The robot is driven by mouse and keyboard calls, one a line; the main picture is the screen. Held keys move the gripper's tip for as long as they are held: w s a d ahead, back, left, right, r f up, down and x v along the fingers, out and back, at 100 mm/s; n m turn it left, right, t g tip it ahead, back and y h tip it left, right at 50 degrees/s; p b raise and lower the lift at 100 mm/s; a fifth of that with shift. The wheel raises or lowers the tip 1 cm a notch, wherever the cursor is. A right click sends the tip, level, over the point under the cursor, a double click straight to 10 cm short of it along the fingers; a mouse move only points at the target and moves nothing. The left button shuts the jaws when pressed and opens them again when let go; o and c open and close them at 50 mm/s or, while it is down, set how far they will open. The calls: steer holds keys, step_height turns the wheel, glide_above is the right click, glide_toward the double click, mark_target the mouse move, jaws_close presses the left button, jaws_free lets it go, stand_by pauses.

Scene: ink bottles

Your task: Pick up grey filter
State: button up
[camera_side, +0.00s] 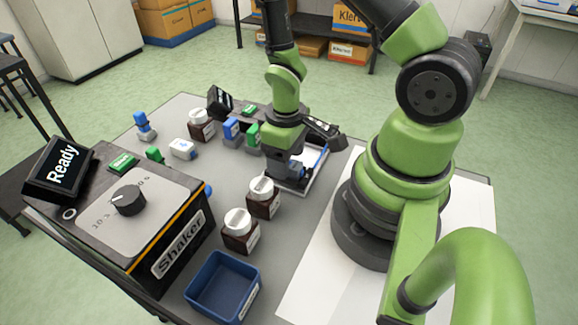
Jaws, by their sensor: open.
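I cannot pick out a grey filter for certain. A blue block (231,128) and a green block (253,134) stand side by side on dark bases near the middle of the table, just left of my gripper. My gripper (286,178) points down over a white-edged tray (318,172) right of them. It is open, but its fingertips are small and dark here, and what lies between or under them is hidden. A small white piece with a blue mark (183,149) lies further left, apart from my gripper.
Brown bottles with white caps stand at the middle (263,198), front (240,232) and back (201,126). The shaker (165,225) fills the left, with a "Ready" display (60,170). A blue bin (222,287) sits in front. A blue-topped piece (144,127) stands at the back left.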

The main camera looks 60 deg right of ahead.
steer(key=shift+f, duration=0.6)
steer(key=shift+c, duration=0.4)
steer(key=c, duration=0.9)
steer(key=shift+r, duration=0.15)
